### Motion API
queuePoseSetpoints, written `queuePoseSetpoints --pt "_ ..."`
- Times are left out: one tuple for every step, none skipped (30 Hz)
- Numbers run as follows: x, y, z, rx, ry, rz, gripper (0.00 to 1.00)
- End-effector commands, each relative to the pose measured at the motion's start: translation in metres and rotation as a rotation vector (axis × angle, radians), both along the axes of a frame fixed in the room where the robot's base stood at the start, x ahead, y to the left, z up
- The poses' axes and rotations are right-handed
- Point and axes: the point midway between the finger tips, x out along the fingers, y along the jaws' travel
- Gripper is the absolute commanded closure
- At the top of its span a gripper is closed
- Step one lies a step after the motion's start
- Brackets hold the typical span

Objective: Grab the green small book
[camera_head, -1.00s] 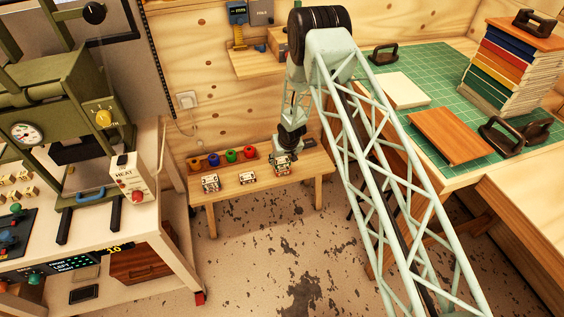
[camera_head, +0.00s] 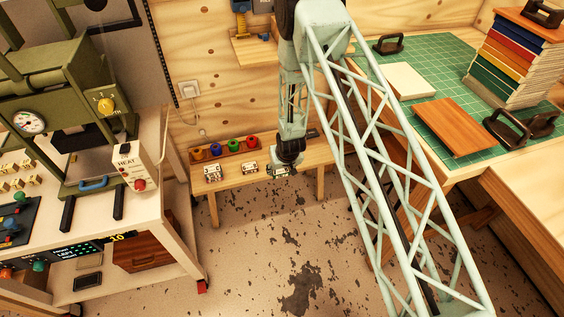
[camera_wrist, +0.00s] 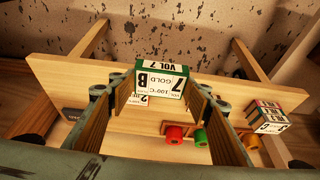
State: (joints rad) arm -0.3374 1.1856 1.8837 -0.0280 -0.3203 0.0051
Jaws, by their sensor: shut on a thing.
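The green small book (camera_wrist: 160,81) has a green cover edge reading "VOL 7" and a white face reading "GOLD B 7". In the wrist view it sits between the two fingertips of my gripper (camera_wrist: 162,92), which is shut on it. In the head view my gripper (camera_head: 284,165) is at the front right of the low wooden bench (camera_head: 262,178), with the book (camera_head: 280,171) small and partly hidden below it.
A wooden rack (camera_head: 222,157) of coloured foil rolls stands along the back of the bench. A press (camera_head: 50,95) is on a workbench at left. A green cutting mat (camera_head: 440,120) with a tall book stack (camera_head: 505,65) is on a table at right. The floor in front is clear.

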Motion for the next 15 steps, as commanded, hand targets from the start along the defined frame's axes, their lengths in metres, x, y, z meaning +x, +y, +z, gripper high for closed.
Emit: queuePoseSetpoints --pt "-0.007 0.001 0.001 0.000 0.001 0.000 0.66" --pt "-0.010 0.001 0.001 0.000 0.001 0.000 0.66" --pt "-0.014 0.001 0.002 0.000 0.001 0.000 0.66" --pt "-0.016 0.001 0.002 0.000 0.000 0.000 0.66" --pt "-0.018 0.002 0.002 0.000 0.000 0.000 0.66" --pt "-0.021 0.002 0.002 0.000 0.000 0.000 0.66" --pt "-0.023 0.002 0.003 0.000 0.000 0.000 0.66" --pt "-0.024 0.002 0.003 0.000 0.000 0.000 0.66" --pt "-0.026 0.002 0.003 0.000 0.001 0.000 0.66" --pt "-0.027 0.002 0.003 0.000 0.000 0.000 0.66" --pt "-0.027 0.002 0.003 0.000 0.000 0.000 0.66" --pt "-0.028 0.002 0.003 0.000 0.000 0.000 0.66" --pt "-0.028 0.002 0.003 0.000 0.000 0.000 0.66" --pt "-0.028 0.002 0.003 0.000 0.000 0.000 0.66" --pt "-0.028 0.002 0.003 0.000 -0.001 0.000 0.66"
